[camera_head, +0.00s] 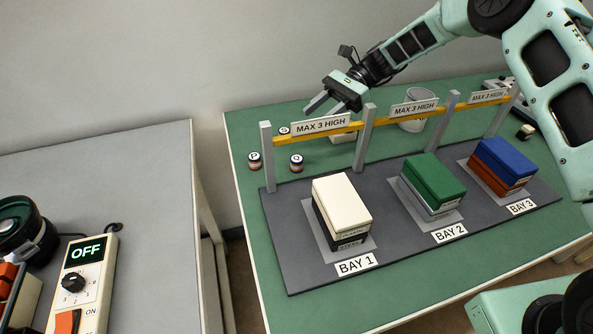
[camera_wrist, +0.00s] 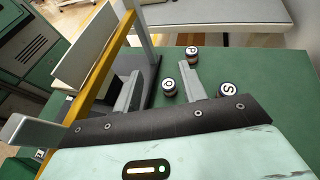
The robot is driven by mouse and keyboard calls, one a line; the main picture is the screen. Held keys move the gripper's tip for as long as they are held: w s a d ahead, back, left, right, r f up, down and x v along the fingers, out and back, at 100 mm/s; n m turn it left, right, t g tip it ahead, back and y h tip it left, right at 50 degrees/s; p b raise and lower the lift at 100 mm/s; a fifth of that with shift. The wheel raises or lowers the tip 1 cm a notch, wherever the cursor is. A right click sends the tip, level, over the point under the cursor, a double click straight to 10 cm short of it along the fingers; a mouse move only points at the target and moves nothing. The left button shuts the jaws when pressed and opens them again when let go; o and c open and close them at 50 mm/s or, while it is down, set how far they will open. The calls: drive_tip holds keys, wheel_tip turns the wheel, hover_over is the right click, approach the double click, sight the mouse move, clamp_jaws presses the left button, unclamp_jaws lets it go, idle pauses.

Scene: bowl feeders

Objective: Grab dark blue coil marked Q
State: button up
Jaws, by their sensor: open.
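The coil marked Q (camera_head: 297,163) stands upright on the green table, just behind the bay rack's left post. It is small and dark-sided with pale and reddish bands, and its white top carries the letter. In the wrist view the Q coil (camera_wrist: 169,88) shows between my finger lines, nearer the right finger. My gripper (camera_head: 326,107) is open and empty, above and behind the left bay's rail, to the upper right of the coil. Its fingers also show in the wrist view (camera_wrist: 160,72). Coil P (camera_head: 254,161) and coil S (camera_head: 284,131) stand nearby.
A yellow rail (camera_head: 337,131) with MAX 3 HIGH signs and grey posts (camera_head: 267,157) runs in front of the coils. Stacked boxes (camera_head: 342,203) fill the bays. A grey cup (camera_head: 413,124) stands behind the rail.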

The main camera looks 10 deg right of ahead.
wheel_tip(320, 180, down, 2)
drive_tip(key=f, duration=0.1)
approach(297, 158)
drive_tip(key=x, duration=0.3)
drive_tip(key=shift+d+f, duration=0.15)
drive_tip(key=shift+p+x, duration=0.3)
drive_tip(key=shift+x, duration=0.7)
drive_tip(key=shift+f+p+x, duration=0.2)
drive_tip(key=shift+p+x, duration=0.45)
drive_tip(key=shift+x, duration=2.2)
drive_tip(key=shift+w+d, duration=0.1)
drive_tip(key=c, duration=0.8)
drive_tip(key=shift+o, duration=0.3)
